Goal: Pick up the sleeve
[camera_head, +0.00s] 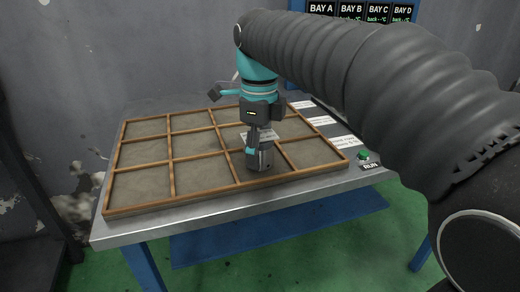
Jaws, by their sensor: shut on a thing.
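My gripper (252,146) points down over the wooden divided tray (171,176). It is shut on a small grey metallic piece, the sleeve (264,158), in the front middle-right part of the tray. The fingers and the arm hide part of the sleeve and the compartments behind it. I cannot tell whether the sleeve touches the tray floor or is lifted slightly off it.
The tray lies on a metal-topped table (135,231) with blue legs. A green button (363,156) marked RUN and white labels (345,142) are at its right. A panel headed BAY A to BAY D (350,10) stands behind. The visible left compartments look empty.

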